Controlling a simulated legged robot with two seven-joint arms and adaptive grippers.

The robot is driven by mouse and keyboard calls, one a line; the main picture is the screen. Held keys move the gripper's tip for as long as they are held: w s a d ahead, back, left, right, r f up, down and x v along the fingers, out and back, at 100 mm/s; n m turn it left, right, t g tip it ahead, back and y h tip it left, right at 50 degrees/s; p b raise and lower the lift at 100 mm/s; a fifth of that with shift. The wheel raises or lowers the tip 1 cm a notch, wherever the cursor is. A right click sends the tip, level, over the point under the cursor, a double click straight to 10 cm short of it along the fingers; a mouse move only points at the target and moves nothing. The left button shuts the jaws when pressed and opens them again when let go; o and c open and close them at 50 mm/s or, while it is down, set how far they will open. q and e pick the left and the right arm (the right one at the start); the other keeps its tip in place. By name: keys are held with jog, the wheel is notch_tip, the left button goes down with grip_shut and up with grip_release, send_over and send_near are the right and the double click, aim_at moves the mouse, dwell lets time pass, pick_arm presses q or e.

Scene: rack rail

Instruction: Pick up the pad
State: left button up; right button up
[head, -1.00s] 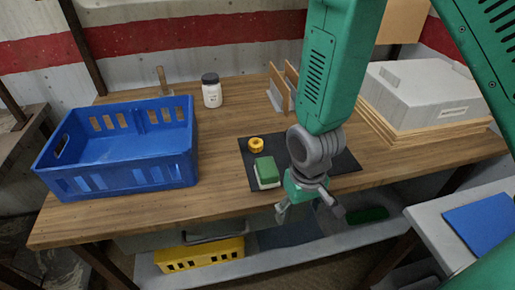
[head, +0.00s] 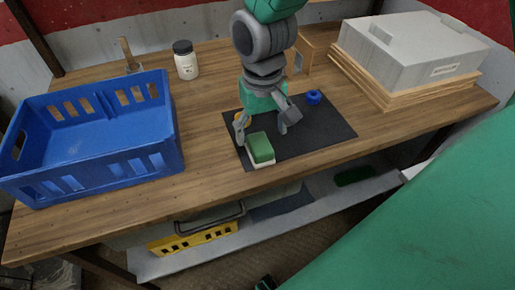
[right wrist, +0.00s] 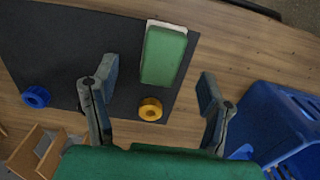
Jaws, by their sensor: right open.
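The pad (head: 261,149) is a green block with a white underside, lying on the black mat (head: 310,135) near its left front corner. In the right wrist view the pad (right wrist: 164,55) lies ahead of the fingertips, between their lines. My right gripper (head: 262,134) is open and empty, just above and behind the pad in the head view; its fingers (right wrist: 158,88) are spread wide in the right wrist view. A yellow ring (right wrist: 151,109) lies on the mat between the fingers; in the head view the gripper partly hides it. My left gripper is not in view.
A blue crate (head: 172,140) stands left on the wooden table. A white jar (head: 187,66), a blue ring (head: 314,97) and a grey case (head: 405,60) on wooden boards are also on it. A yellow crate (head: 195,238) sits on the shelf below.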

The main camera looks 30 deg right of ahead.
aim_at(259, 143)
jog(key=shift+f, duration=0.25)
jog(key=f, duration=0.3)
jog(key=f+b, duration=0.1)
jog(key=shift+w+f, duration=0.25)
jog(key=shift+f, duration=0.05)
jog(key=shift+d+f, duration=0.15)
jog(key=shift+f, duration=0.1)
jog(key=shift+r, duration=0.1)
jog(key=shift+c, duration=1.2)
jog(key=shift+a, duration=0.35)
jog(key=c, duration=1.1)
jog(key=shift+d+r, duration=0.15)
jog(key=shift+r, duration=0.15)
notch_tip(259, 143, up, 9)
jog(key=shift+r+p, duration=0.2)
jog(key=shift+p, duration=0.75)
